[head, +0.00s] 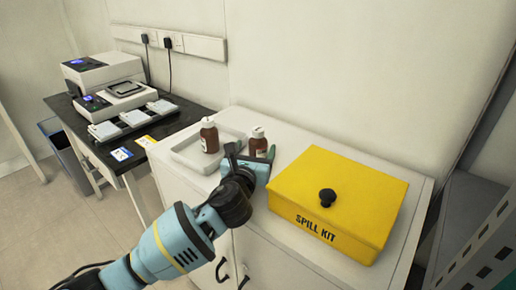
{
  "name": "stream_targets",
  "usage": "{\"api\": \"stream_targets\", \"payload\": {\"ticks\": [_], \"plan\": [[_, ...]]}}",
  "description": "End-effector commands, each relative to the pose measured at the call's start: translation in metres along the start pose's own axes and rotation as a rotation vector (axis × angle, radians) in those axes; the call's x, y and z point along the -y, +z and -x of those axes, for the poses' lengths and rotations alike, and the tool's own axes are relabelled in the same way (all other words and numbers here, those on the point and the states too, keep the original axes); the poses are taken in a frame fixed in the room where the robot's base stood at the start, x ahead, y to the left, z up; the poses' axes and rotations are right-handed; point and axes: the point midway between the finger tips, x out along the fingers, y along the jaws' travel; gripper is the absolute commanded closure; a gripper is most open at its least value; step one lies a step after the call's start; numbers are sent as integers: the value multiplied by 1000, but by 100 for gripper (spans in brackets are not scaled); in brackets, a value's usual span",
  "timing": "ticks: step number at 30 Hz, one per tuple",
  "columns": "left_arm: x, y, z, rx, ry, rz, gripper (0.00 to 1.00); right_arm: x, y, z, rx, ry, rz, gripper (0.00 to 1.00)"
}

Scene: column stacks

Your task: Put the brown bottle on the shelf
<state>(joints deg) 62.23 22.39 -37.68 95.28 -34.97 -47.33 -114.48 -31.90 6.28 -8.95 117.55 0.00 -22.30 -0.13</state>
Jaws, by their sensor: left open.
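Two brown bottles with pale caps stand upright on the white cabinet. One brown bottle (209,138) stands in a shallow white tray (184,157). The other brown bottle (258,143) stands to its right, by the tray's right side; its lower part is hidden by my gripper. My left gripper (251,151) is open, with its fingers to either side of this right-hand bottle in the picture. I cannot tell whether they touch it. A grey metal frame with slots (484,245), perhaps the shelf, shows at the right edge. My right gripper is not in view.
A yellow spill kit box (338,199) with a black knob sits close to the right of my gripper on the white cabinet (304,143). A black-topped bench (120,140) with lab devices stands at the left, with a bin (65,152) beside it.

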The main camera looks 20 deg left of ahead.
Motion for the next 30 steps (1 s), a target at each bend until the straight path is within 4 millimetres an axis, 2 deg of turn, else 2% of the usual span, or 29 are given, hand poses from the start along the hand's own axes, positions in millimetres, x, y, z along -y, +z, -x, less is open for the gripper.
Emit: {"api": "stream_targets", "payload": {"ticks": [12, 23, 30], "plan": [[0, 0, -50, 0, 1, 0, 27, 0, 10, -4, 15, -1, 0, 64], [0, 0, -56, 1, 0, 0, 27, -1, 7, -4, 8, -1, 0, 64], [0, 0, -56, 0, 0, 0, 57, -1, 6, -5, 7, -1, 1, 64]]}}
